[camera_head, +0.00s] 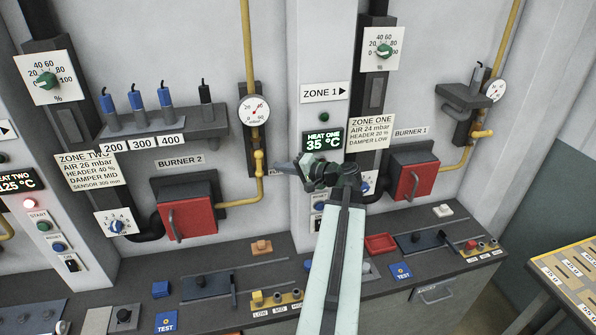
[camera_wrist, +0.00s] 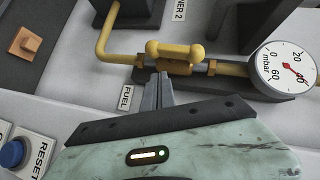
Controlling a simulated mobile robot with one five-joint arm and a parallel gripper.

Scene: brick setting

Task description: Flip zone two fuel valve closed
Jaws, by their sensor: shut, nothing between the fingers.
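The zone two fuel valve is a yellow handle (camera_head: 258,161) on the yellow pipe beside burner 2, below a round gauge. It also shows in the wrist view (camera_wrist: 175,51), where the handle lies along the pipe, between brass fittings. My gripper (camera_head: 279,168) is shut and empty, just right of the valve in the head view, pointing left. In the wrist view its fingertips (camera_wrist: 159,77) are close to the valve body, on the near side of the pipe; I cannot tell whether they touch. The FUEL label (camera_wrist: 126,98) is beside the fingers. My gripper partly hides the wall near the label.
The mbar gauge (camera_head: 254,110) sits above the valve. The red burner 2 box (camera_head: 187,210) is to the left. The ZONE 1 column with its HEAT ONE display (camera_head: 323,142) stands behind my gripper. A console desk (camera_head: 225,265) with knobs and sliders runs below.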

